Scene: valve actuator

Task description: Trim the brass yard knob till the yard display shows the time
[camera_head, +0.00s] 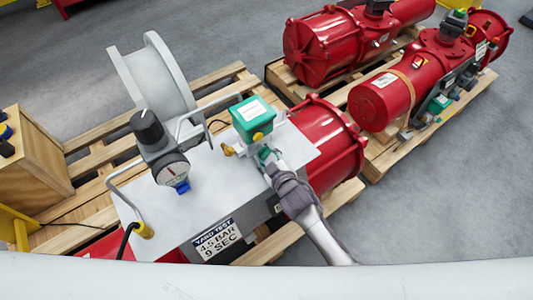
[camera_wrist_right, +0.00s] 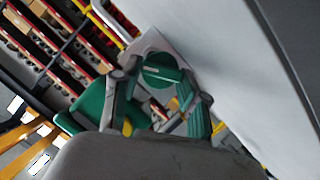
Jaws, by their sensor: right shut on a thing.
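The test unit's green box (camera_head: 253,113) with a white label on its face stands on the grey panel (camera_head: 215,190). A yellow cap shows at its lower edge, and a brass fitting (camera_head: 229,150) sits just below and left of it. No time can be read on the label. My right gripper (camera_head: 266,156) reaches in from the lower right, against the fitting under the green box. In the wrist view its two fingers stand around a small brass part (camera_wrist_right: 173,103), which I take as the brass yard knob; the fingers partly hide it. My left gripper is out of view.
A black-knobbed regulator with a gauge (camera_head: 172,172) stands left on the panel, beside a bent handle. A sign (camera_head: 217,239) reads "YARD TEST 4.5 BAR 9 SEC". Red actuators (camera_head: 385,100) lie on pallets at the right. A wooden crate (camera_head: 32,160) stands at the left.

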